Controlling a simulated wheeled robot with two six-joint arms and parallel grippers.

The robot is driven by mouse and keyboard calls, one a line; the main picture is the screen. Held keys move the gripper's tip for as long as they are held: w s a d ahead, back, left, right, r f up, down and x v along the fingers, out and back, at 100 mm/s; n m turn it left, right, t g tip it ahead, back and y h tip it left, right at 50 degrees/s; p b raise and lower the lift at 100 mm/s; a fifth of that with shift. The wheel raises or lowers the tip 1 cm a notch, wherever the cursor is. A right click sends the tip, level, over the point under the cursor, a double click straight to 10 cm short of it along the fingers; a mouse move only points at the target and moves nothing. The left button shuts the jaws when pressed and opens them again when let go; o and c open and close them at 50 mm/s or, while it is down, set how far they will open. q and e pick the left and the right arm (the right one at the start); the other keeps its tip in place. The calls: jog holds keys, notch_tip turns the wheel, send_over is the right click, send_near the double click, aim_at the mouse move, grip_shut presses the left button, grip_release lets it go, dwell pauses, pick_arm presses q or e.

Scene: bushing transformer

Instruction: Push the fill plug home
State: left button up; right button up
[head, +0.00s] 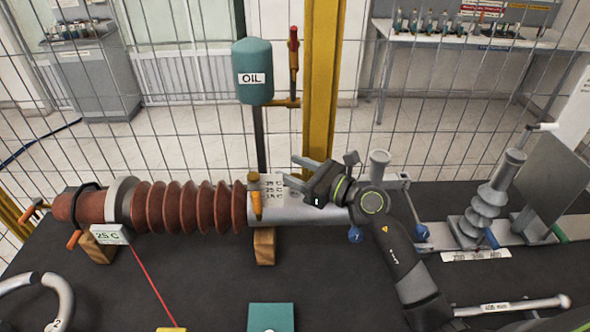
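A long bushing lies across the dark table, with brown ribbed sheds (190,207) at the left and a grey metal sleeve (325,213) at the right. An upright orange-and-yellow piece (254,196) stands against the sleeve's left end. A grey round-topped fitting (379,165) rises behind my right wrist. I cannot tell which of these, if either, is the fill plug. My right gripper (299,173) is over the sleeve, pointing left, its fingers apart with nothing seen between them. It is to the right of the orange-and-yellow piece, apart from it. My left gripper is not in view.
A teal OIL tank (253,72) and a yellow post (323,85) stand behind the bushing, by the wire fence. A ribbed grey insulator (486,205) stands at the right. A curved grey tube (62,290) is at the lower left. A teal block (271,316) lies in front.

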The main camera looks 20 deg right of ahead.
dwell(0.3)
notch_tip(320, 180, up, 10)
jog(key=shift+b, duration=0.35)
jog(key=shift+f, duration=0.1)
dwell(0.5)
